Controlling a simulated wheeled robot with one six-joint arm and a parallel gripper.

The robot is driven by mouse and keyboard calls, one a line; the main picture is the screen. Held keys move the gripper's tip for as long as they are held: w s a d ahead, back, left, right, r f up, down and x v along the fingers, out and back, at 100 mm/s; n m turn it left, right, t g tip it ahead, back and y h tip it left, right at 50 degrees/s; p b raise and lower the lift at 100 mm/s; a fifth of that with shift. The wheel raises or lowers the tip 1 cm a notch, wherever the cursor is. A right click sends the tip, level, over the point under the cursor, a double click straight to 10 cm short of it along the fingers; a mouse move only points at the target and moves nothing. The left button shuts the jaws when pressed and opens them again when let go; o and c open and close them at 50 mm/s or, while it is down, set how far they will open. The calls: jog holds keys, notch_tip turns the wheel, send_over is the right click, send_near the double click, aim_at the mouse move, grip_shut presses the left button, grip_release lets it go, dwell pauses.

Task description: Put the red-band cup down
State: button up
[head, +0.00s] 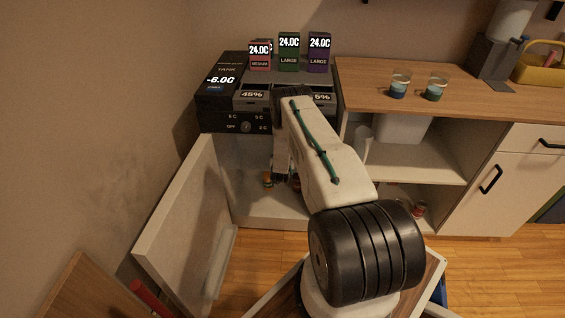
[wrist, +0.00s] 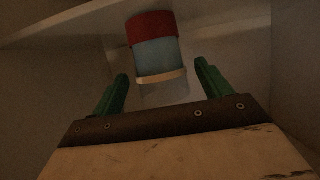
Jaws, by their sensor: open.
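The red-band cup (wrist: 155,55) shows in the wrist view, with a dark red band at its top in the picture, a pale blue-grey body and a cream ring below. It is just beyond and partly between the green fingers of my gripper (wrist: 161,72). The gripper is open, with a gap on each side of the cup. The picture is dim, so I cannot tell exactly what the cup rests on. In the head view my gripper (head: 283,175) reaches into the open lower cabinet, and my arm hides most of the cup's area.
The open cabinet door (head: 185,225) stands at the left. A small orange-and-green item (head: 268,182) is beside the gripper. A white pitcher (head: 363,145) stands right of the arm. Two glasses (head: 400,84) (head: 436,87) stand on the counter (head: 480,98). A dispenser machine (head: 245,127) is above.

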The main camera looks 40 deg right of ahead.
jog(key=v, duration=0.8)
jog(key=shift+a+r, duration=0.15)
jog(key=shift+a, duration=0.05)
jog(key=shift+s, duration=0.15)
dwell(0.4)
